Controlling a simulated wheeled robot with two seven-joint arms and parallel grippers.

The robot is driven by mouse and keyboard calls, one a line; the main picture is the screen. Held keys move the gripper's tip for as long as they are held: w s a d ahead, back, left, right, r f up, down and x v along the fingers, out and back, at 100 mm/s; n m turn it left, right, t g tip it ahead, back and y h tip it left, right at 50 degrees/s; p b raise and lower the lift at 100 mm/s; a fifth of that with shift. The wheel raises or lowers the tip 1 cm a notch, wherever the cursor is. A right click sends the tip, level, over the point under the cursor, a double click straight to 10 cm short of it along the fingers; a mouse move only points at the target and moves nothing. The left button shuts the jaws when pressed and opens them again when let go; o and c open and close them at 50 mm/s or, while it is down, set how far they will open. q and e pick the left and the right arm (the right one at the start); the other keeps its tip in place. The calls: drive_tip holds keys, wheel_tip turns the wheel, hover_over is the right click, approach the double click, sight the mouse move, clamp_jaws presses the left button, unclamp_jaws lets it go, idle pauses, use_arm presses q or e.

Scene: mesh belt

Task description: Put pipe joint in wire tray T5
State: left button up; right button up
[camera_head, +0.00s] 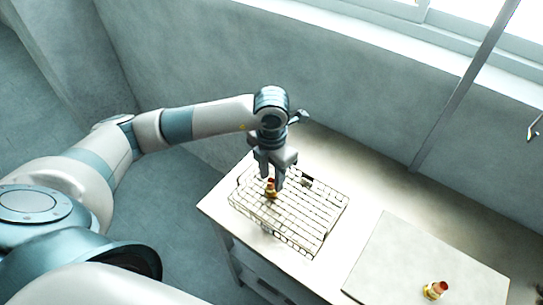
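The wire tray (318,236), a pale metal grid basket, sits on the light table. My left gripper (273,184) points down over the tray's left part. A small pipe joint (271,190), red and brass-yellow, shows between its fingers, inside the tray's outline. The fingers stand apart on either side of it; whether they press on it, and whether it touches the tray floor, I cannot tell. A second, similar pipe joint (434,291) lies on the pale board at the lower right. No T5 label is readable. My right gripper is not in view.
The flat pale board (400,255) lies on the table right of the tray, mostly bare. A small dark item (307,181) is at the tray's far edge. The table top (350,180) behind the tray is clear. A wall and window stand behind.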

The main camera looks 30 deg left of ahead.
sight(272, 180)
use_arm(q)
wheel_tip(272, 180, up, 10)
drive_tip(key=b, duration=0.3)
drive_tip(key=shift+r+b, duration=0.25)
drive_tip(key=shift+b, duration=0.1)
idle(0.3)
